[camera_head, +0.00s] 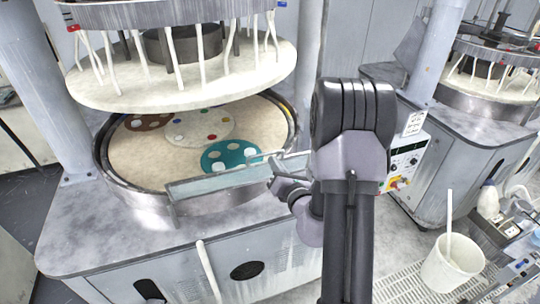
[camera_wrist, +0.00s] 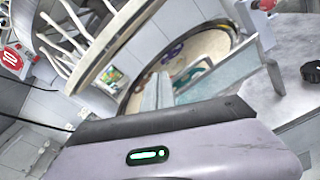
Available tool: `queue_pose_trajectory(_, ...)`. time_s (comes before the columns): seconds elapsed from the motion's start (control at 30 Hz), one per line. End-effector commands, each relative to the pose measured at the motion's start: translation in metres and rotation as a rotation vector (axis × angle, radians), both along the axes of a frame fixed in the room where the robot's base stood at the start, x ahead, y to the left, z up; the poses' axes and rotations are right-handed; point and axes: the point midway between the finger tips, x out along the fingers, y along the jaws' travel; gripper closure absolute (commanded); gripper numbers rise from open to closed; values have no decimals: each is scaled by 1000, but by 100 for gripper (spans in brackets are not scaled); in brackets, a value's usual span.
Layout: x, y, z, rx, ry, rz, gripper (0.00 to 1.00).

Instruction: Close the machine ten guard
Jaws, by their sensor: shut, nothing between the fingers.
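The guard (camera_head: 235,179) is a long, clear-looking panel with a grey frame. It stands along the front right of the round lower platen (camera_head: 140,160), slanting up to the right. In the wrist view the guard (camera_wrist: 218,78) runs diagonally in front of the platen opening. My gripper (camera_head: 274,184) is shut and empty, at the front of the guard's right half. Whether the fingers touch the panel I cannot tell. My arm hides the guard's right end in the head view.
The upper platen (camera_head: 190,82) hangs raised above, with several white hoses. Discs, including a teal carrier (camera_head: 231,155), lie on the lower platen. A control panel (camera_head: 405,162) is right of my arm. A white bucket (camera_head: 452,262) with a stick stands at lower right.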

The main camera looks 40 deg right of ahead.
Motion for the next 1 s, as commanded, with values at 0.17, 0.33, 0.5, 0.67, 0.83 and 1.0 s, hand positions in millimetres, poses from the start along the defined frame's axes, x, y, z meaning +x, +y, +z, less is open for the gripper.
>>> queue_pose_trajectory(0.17, -37, 10, -50, 764, -212, -53, 100)
queue_pose_trajectory(0.33, -45, 10, -62, 1024, -295, -78, 100)
queue_pose_trajectory(0.5, -16, 3, -59, 1020, -297, -74, 100)
queue_pose_trajectory(0.67, 19, -7, -60, 1018, -296, -74, 100)
queue_pose_trajectory(0.83, 53, -17, -62, 1018, -297, -76, 100)
queue_pose_trajectory(1.0, 77, -23, -64, 1018, -296, -76, 100)
